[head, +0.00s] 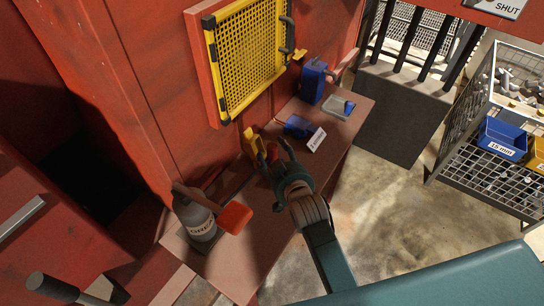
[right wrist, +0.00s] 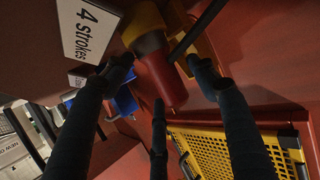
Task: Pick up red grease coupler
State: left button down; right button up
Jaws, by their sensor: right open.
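A red cylindrical piece, which looks like the red grease coupler (right wrist: 163,82), shows in the right wrist view, with a yellowish part at its upper end. In the head view, a small red part (head: 271,152) shows beside a yellow piece (head: 250,143) on the narrow shelf, partly hidden by my gripper. My right gripper (head: 272,158) is open at the shelf. In the right wrist view its dark fingers (right wrist: 160,78) spread around the red piece, with no clear grip on it. I cannot tell whether they touch it. My left gripper is out of view.
A "4 strokes" card (head: 317,139) stands close to my right gripper, with blue items (head: 299,126) behind it. A grey bottle (head: 195,218) and an orange-red block (head: 235,217) are nearer. A yellow mesh panel (head: 247,48) hangs on the red wall above the shelf (head: 255,245).

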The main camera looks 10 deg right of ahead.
jog(key=c, duration=1.4)
jog(key=shift+r, duration=0.2)
grip_shut()
